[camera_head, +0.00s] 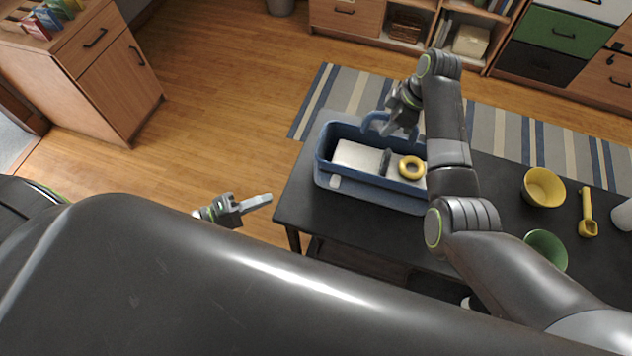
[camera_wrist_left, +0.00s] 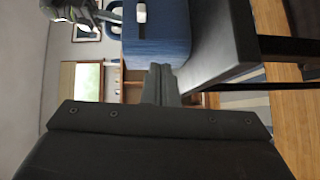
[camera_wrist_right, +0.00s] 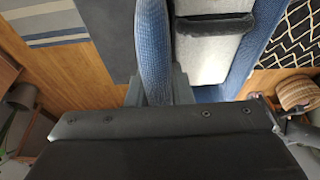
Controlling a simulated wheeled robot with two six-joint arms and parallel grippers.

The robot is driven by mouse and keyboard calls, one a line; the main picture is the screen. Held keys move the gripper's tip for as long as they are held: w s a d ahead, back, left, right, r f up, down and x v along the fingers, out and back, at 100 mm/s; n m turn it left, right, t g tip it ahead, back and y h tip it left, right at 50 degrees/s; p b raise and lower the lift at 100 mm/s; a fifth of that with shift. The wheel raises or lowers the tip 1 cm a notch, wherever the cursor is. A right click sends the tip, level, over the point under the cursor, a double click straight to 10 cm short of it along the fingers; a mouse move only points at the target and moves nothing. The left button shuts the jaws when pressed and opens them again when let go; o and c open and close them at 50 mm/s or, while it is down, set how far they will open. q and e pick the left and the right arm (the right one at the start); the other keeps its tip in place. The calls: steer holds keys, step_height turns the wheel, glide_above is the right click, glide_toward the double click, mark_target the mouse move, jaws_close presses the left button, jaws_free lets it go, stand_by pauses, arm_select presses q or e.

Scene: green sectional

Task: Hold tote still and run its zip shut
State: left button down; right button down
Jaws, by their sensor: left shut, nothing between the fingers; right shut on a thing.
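The blue tote (camera_head: 322,160) stands open on the dark table (camera_head: 300,205). Inside are a white block (camera_head: 357,156), a dark grey piece and a yellow ring (camera_head: 411,167). A small white tab, seemingly the zip pull (camera_head: 335,182), sits at the tote's near left corner; it also shows in the left wrist view (camera_wrist_left: 141,13). My right gripper (camera_head: 388,128) is shut on the blue handle at the tote's far side; the handle (camera_wrist_right: 152,50) runs between its fingers in the right wrist view. My left gripper (camera_head: 268,198) is shut and empty, left of the tote and apart from it.
On the table's right are a yellow bowl (camera_head: 543,187), a green bowl (camera_head: 546,248) and a yellow scoop (camera_head: 587,215). A striped rug (camera_head: 500,130) lies beyond the table. Wooden floor is clear to the left, before a wooden cabinet (camera_head: 110,85).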

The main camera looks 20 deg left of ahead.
arm_select(q)
steer(key=r+t, duration=0.1)
steer(key=r, duration=0.1)
glide_toward(333, 174)
steer(key=w, duration=0.1)
steer(key=w+f, duration=0.1)
steer(key=w, duration=0.1)
steer(key=shift+w+a+n, duration=0.1)
steer(key=shift+w+n, duration=0.2)
steer(key=shift+n, duration=0.1)
steer(key=d, duration=0.3)
steer(key=shift+d, duration=0.55)
steer(key=d, duration=0.8)
steer(key=shift+w+d, duration=0.1)
steer(key=shift+d, duration=0.3)
steer(key=shift+a, duration=0.15)
